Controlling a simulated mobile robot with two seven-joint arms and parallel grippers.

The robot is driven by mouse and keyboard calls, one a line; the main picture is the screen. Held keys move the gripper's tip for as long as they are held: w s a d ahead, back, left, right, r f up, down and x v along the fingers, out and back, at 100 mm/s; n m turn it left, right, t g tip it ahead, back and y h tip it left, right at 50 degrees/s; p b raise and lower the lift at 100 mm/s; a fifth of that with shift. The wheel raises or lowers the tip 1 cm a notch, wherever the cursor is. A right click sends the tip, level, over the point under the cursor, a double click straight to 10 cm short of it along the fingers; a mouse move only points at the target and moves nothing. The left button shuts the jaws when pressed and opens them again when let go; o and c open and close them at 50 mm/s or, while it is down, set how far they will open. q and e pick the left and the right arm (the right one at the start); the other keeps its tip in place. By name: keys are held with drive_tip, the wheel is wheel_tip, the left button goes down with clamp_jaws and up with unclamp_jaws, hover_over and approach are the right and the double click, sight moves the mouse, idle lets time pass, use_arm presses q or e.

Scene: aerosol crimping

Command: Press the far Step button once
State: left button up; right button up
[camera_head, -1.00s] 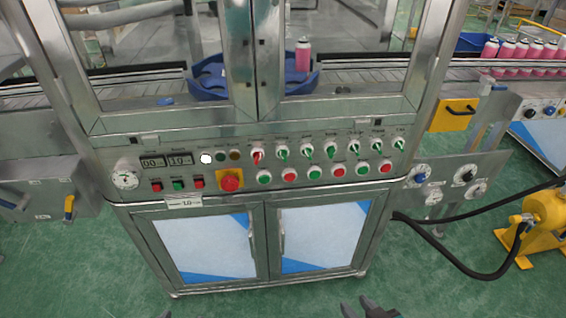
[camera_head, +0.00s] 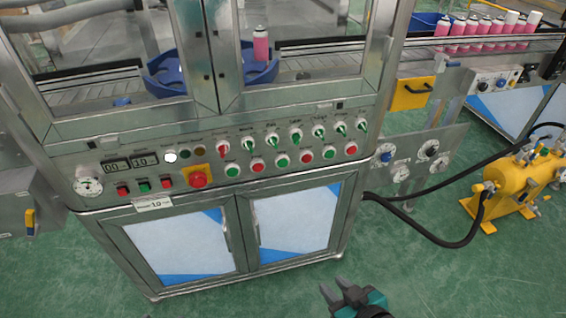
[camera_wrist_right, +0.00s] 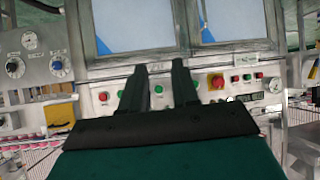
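The machine's control panel (camera_head: 210,160) crosses the front of a steel cabinet. Small red and green push buttons (camera_head: 145,186) sit at its left end, beside a large red knob on a yellow plate (camera_head: 198,180). A row of round green and red buttons (camera_head: 282,160) runs to the right under several lever switches. The labels are too small to read, so I cannot tell which button is Step. My right gripper (camera_head: 333,287) is low in front of the cabinet, apart from the panel. In the right wrist view its fingers (camera_wrist_right: 159,67) are spread and empty. My left gripper is out of view.
A yellow tank (camera_head: 522,183) with black hoses (camera_head: 440,242) stands on the green floor at the right. Pink cans (camera_head: 478,36) stand on the conveyor behind. The floor before the cabinet is clear.

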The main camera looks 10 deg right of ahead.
clamp_jaws()
idle(1.4)
